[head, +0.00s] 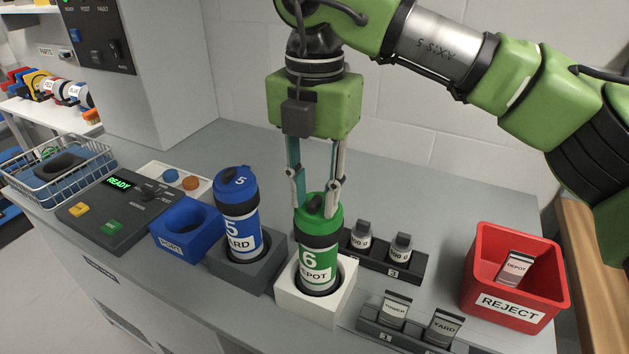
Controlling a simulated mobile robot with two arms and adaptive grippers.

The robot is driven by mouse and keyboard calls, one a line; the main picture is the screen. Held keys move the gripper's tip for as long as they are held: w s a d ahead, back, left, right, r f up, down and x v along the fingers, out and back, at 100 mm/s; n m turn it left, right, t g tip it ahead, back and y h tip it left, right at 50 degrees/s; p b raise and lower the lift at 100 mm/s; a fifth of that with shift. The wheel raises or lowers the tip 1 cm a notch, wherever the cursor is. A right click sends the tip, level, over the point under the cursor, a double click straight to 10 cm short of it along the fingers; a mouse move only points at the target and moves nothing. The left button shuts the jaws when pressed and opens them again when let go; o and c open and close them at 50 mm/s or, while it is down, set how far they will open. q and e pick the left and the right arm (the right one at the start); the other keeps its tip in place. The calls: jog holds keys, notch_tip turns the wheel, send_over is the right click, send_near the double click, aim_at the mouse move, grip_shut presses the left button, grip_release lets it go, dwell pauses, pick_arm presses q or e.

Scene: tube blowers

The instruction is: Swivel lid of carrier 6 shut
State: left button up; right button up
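Carrier 6 (318,267) is a green tube with a dark band and a "6 DEPOT" label, upright in a white square holder (315,305). Its green lid (318,227) is at the top, partly hidden by my fingers, so I cannot tell how far it is swivelled. My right gripper (317,208) points straight down over it, one finger at each side of the lid's upper part. The fingertips are apart, with a dark part of the lid between them. I cannot tell whether they press on it. My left gripper is not in view.
Blue carrier 5 (240,222) stands close on the left in a grey holder. Beyond it are a blue empty holder (185,230) and a control panel reading READY (108,212). Racks with small labelled canisters (385,262) stand close on the right, then a red REJECT bin (512,312).

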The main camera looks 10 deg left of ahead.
aim_at(314, 200)
notch_tip(314, 200, up, 12)
dwell(0.4)
